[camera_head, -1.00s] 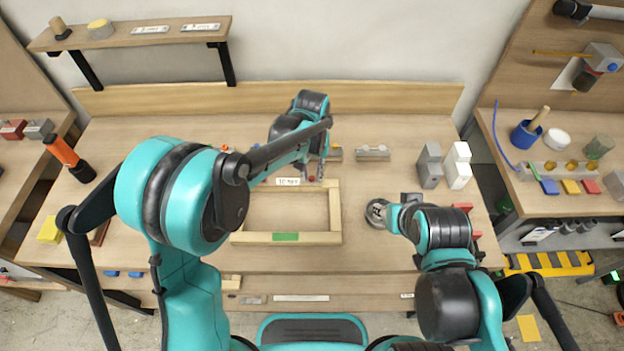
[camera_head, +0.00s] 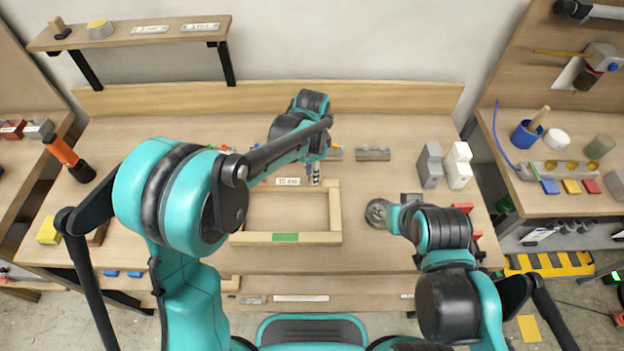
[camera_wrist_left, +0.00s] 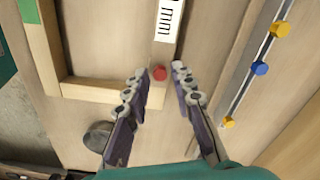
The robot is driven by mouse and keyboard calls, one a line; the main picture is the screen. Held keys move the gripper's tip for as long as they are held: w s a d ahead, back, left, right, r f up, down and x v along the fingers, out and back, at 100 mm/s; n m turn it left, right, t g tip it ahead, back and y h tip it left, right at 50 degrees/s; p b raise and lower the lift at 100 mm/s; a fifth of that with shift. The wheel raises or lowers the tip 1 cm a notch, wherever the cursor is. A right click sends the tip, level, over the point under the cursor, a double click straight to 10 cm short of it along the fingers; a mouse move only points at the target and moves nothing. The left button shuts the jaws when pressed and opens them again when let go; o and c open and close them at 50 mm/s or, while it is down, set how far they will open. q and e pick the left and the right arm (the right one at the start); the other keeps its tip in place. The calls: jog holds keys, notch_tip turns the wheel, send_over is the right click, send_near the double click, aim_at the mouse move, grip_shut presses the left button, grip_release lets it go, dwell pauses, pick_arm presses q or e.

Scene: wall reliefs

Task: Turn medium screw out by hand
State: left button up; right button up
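A small red round head (camera_wrist_left: 160,73), likely the medium screw, shows in the left wrist view just below a white label ending in "mm" (camera_wrist_left: 168,20). My left gripper (camera_wrist_left: 160,72) is open, with one fingertip on each side of the red head. I see a gap on both sides, and nothing is gripped. In the head view my left gripper (camera_head: 315,180) points down at the label's right end (camera_head: 287,181), and its fingers hide the red head. My right gripper is not visible; only my right arm shows.
A wooden frame (camera_head: 336,215) with a green strip (camera_head: 285,237) lies right beside the fingers. A round metal dish (camera_head: 377,213) stands to its right, near my right arm. A rail with yellow and blue knobs (camera_wrist_left: 260,68) runs along the other side. Grey and white blocks (camera_head: 430,166) stand farther right.

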pick_arm(q)
jog(key=m, duration=0.3)
jog(key=shift+m, duration=0.3)
jog(key=m, duration=0.4)
grip_shut()
jog(key=n, duration=0.3)
jog(key=shift+n, duration=1)
jog(key=n, duration=0.3)
jog(key=shift+n, duration=1)
